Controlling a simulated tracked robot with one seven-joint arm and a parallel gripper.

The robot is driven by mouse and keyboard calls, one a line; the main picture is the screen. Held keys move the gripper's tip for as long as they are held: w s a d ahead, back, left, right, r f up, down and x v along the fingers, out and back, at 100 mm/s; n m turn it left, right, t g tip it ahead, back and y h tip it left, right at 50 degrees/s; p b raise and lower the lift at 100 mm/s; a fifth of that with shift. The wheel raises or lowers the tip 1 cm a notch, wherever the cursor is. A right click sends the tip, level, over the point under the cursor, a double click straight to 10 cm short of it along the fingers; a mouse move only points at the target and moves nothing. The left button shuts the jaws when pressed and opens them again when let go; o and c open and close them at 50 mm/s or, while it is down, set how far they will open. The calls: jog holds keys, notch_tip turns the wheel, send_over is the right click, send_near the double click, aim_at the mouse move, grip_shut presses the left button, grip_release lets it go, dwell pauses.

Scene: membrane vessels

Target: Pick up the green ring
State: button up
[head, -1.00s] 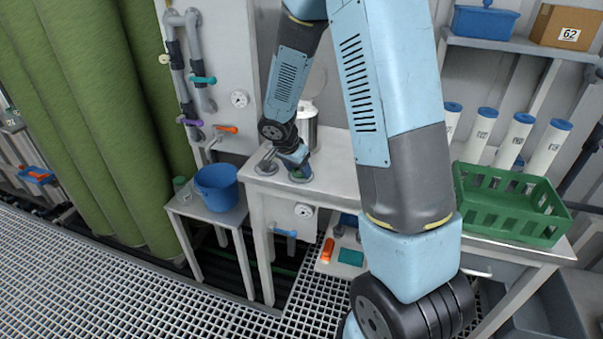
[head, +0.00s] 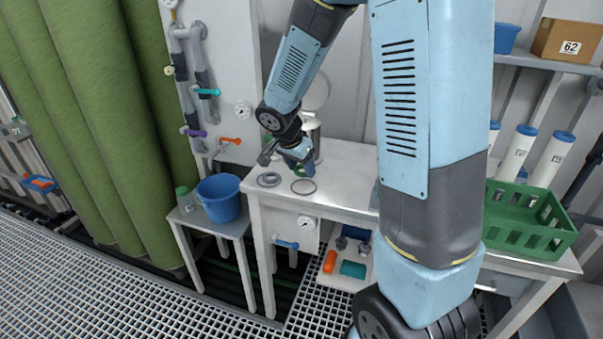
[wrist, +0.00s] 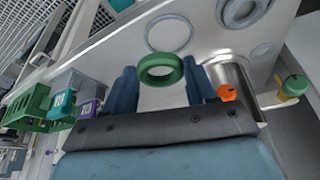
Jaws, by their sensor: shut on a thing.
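The green ring (wrist: 160,82) is between the two blue fingers of my gripper (wrist: 163,84) in the wrist view. The fingers are shut on it, one at each side, and it is held above the pale worktop. In the head view my gripper (head: 301,165) is over the left part of the white workbench (head: 345,180); there the ring is mostly hidden and too small to make out clearly.
A thin grey ring (head: 304,193) and a thicker grey ring (head: 268,186) lie on the bench. A steel canister (wrist: 228,75) stands close beside my gripper. A blue bucket (head: 222,200) is on a low stand at left, a green crate (head: 525,225) at right.

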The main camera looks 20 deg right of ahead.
jog(key=s+a+r, duration=0.2)
jog(key=s+r, duration=0.3)
jog(key=s, duration=0.4)
jog(key=shift+s+a+r, duration=0.2)
jog(key=shift+s+a, duration=0.2)
